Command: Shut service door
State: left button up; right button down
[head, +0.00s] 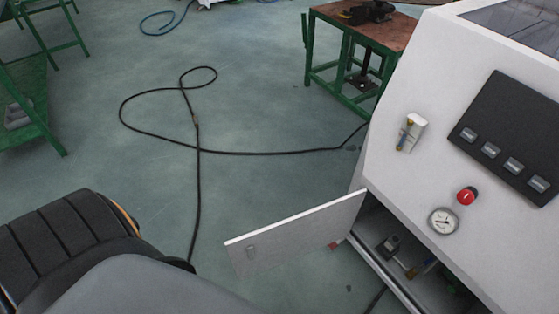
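The service door (296,238) is a pale grey panel. It stands open, swung out to the left from the lower front of the white gas generator (405,170). A small latch shows on the door's face near its free end. The open compartment (400,262) behind the doorway shows small fittings inside. Dark and grey rounded parts at the lower left appear to be my own body. Neither of my grippers shows in the head view.
A black cable (198,190) loops over the green floor, passing left of the door. A green workbench (365,35) with a brown top stands behind the generator. A green metal frame (30,100) stands at the left.

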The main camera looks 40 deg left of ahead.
aim_at(274, 246)
jog(key=k+j+z, duration=0.4)
jog(key=j, duration=0.3)
jog(key=k+j+z, duration=0.35)
jog(key=k+j, duration=0.2)
jog(key=j+z, duration=0.3)
jog(key=j, duration=0.5)
jog(key=j+z, duration=0.25)
jog(key=j, duration=0.55)
jog(key=k+j+z, duration=0.1)
jog(key=j+z, duration=0.2)
jog(key=j, duration=0.5)
